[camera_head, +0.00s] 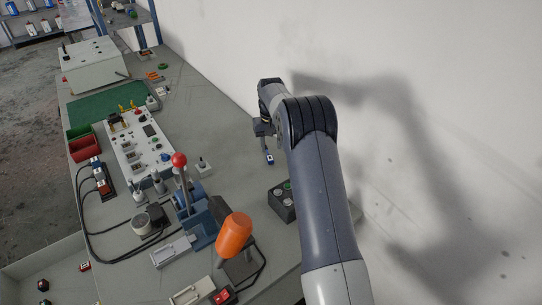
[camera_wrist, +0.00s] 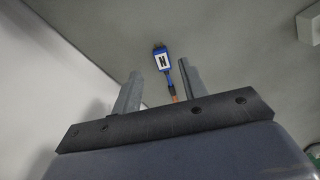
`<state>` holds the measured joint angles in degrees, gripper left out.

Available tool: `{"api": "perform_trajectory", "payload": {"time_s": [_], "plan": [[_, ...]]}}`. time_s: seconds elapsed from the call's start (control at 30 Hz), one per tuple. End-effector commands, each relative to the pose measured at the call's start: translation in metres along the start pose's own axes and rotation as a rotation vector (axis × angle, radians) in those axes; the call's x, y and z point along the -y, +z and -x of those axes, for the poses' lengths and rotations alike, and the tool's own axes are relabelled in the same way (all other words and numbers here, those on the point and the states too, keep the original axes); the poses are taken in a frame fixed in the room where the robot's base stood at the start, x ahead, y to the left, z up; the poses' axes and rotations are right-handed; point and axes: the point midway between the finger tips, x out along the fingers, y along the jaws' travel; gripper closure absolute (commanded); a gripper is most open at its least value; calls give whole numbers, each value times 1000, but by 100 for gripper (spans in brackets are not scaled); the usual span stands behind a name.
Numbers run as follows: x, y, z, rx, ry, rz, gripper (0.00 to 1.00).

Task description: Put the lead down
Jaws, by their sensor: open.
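The lead (camera_wrist: 163,60) is a short blue piece with a white label reading N and an orange-copper end. In the wrist view it lies beyond and between the two fingers of my gripper (camera_wrist: 159,68), with its orange end reaching back toward the palm. The fingers are apart, with a gap on both sides of the lead. In the head view my gripper (camera_head: 264,131) is low over the grey bench near the wall, and the blue lead (camera_head: 268,157) shows just in front of it. Whether the lead rests fully on the bench is hard to tell.
The grey bench (camera_head: 215,130) is clear around the lead. A dark button box (camera_head: 281,205) stands nearer the camera. To the left are a white control panel (camera_head: 137,145), a red-knobbed lever (camera_head: 180,160) and an orange-handled tool (camera_head: 233,235). The white wall is close on the right.

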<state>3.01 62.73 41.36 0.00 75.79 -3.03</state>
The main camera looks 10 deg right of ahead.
Motion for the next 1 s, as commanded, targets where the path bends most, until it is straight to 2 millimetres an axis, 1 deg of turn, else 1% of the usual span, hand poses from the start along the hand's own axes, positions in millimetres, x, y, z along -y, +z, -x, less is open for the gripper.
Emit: {"api": "perform_trajectory", "payload": {"time_s": [0.03, 0.1, 0.2, 0.3, 0.5, 1.0], "plan": [[0, -1, 11, -4, 0, 0, 59], [0, -1, 24, -3, 0, 0, 59], [0, -1, 40, -2, 0, 0, 59], [0, 0, 50, -1, 0, 0, 59], [0, 0, 56, 2, 0, 0, 59], [0, 0, 56, 1, 0, 0, 59]]}}
